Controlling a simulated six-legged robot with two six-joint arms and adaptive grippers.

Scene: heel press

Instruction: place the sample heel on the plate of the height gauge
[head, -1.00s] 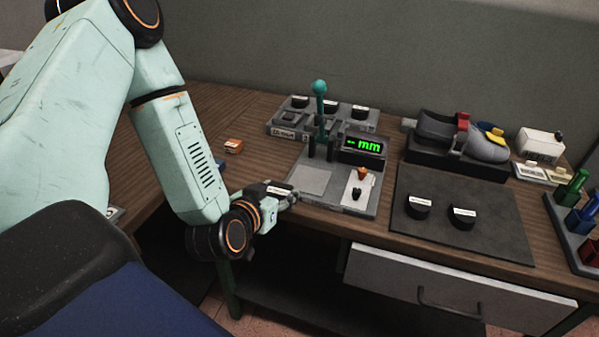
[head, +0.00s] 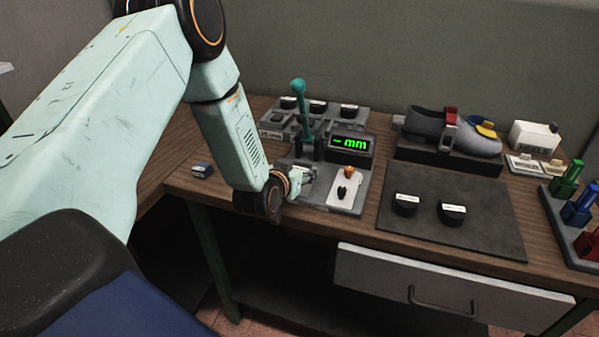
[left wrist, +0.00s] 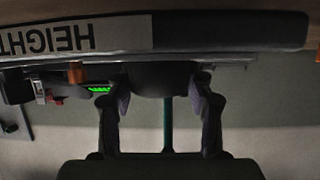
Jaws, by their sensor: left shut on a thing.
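My left gripper (head: 303,180) is over the plate area of the height gauge (head: 365,190), on the left part of its grey base. In the left wrist view my left gripper (left wrist: 160,105) is shut on a dark block, the sample heel (left wrist: 160,80), held between both fingers. The heel is hard to make out in the head view, and my gripper covers most of the plate. I cannot tell whether the heel touches the plate. The gauge has a teal-knobbed lever (head: 299,86) and a green display (head: 350,144) reading "-- mm". My right gripper is not in view.
Two black heels (head: 405,206) (head: 452,213) stand on a dark mat (head: 440,240) to the right. Behind are a tray with several heels (head: 318,108) and a clamped shoe (head: 425,123). A small dark box (head: 202,170) lies left of my wrist.

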